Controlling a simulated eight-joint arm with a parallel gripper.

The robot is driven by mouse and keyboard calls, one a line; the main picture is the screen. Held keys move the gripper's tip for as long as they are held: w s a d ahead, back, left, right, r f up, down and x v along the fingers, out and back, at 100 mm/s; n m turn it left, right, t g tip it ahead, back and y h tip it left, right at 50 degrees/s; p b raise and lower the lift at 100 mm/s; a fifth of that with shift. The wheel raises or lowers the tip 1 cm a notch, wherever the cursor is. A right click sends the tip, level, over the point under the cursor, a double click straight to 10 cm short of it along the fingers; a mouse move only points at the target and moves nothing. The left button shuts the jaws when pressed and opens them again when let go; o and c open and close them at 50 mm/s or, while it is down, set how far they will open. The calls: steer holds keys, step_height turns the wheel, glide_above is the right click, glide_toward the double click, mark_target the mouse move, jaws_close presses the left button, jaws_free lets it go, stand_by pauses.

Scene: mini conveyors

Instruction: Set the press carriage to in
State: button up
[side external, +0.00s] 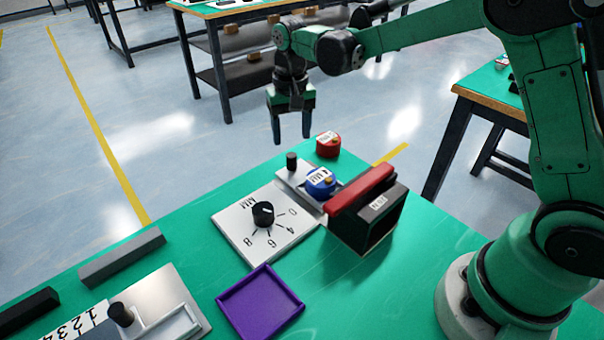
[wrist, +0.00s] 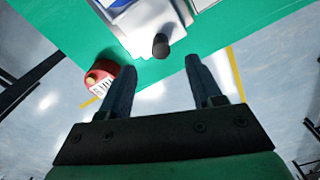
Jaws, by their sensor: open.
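The press (side external: 362,205) is a dark box with a red top bar and a small white label, near the table's far edge. Its light grey carriage (side external: 287,178) sticks out of the press's left side in the side view. An upright black knob (side external: 291,161) stands on its outer end. A blue labelled round part (side external: 320,182) sits on the carriage, outside the press. My gripper (side external: 291,140) is open and empty, pointing down above and beyond the knob. In the wrist view, the knob (wrist: 160,46) shows just ahead of the space between my fingers (wrist: 162,78).
A red labelled round part (side external: 328,145) stands close by at the table edge; it also shows beside one finger in the wrist view (wrist: 103,76). A white dial plate (side external: 240,233), a purple tray (side external: 259,303) and a grey bar (side external: 121,258) lie nearer.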

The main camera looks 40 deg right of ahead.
mark_target(291, 155)
steer(key=shift+w+f, duration=0.1)
steer(key=shift+f, duration=2.9)
jaws_close()
